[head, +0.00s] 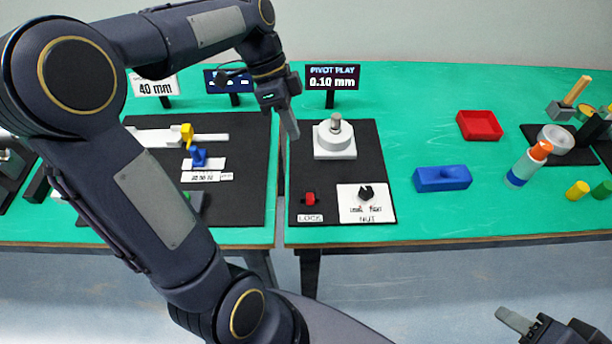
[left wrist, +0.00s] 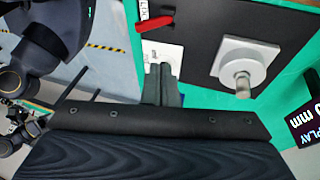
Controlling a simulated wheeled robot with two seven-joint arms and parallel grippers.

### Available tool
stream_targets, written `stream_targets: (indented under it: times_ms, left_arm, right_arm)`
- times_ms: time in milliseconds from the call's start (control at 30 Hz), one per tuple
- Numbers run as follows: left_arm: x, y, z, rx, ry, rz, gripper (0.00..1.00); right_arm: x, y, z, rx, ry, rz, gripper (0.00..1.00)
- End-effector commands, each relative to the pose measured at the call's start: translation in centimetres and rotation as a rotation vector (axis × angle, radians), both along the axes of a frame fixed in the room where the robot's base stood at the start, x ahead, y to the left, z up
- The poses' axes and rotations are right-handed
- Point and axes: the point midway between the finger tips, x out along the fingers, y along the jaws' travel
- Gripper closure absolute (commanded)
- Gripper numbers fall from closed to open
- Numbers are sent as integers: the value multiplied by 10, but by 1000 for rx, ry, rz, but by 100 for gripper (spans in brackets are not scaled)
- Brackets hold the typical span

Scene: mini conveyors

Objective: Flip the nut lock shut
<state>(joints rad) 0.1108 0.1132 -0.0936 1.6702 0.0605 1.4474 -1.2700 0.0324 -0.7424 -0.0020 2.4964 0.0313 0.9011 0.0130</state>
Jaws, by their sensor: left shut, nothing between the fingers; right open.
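The nut lock is a small red lever (head: 311,198) behind the white LOCK label (head: 311,218), at the front left of a black mat. The red lever also shows at the top of the left wrist view (left wrist: 155,23), beside its label. My left gripper (head: 293,130) is shut and empty, in the air above the mat's left edge and apart from the lever. Its closed fingers show in the left wrist view (left wrist: 162,84), overlapping the white nut panel. My right gripper (head: 515,320) is open at the bottom right, away from the table and partly cut off.
The white nut panel (head: 378,211) with a black knob (head: 366,192) lies right of the lever. A white block with a round pivot (head: 334,140) stands behind, before the PIVOT PLAY 0.10 mm display (head: 333,77). A blue block (head: 442,179) and red tray (head: 479,125) lie to the right.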

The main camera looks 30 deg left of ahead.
Motion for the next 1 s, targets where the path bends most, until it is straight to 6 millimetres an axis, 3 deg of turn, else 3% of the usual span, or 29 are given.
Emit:
stream_targets:
  times_ms: [500,700,1000]
  left_arm:
    - [-9,-40,-89,-1,6,1,100]
    - [-27,-50,-107,0,2,2,100]
    - [-33,-54,-115,1,-2,3,100]
  right_arm:
    - [0,0,-1,0,0,0,56]
    - [0,0,1,0,0,0,56]
    - [0,0,1,0,0,0,56]
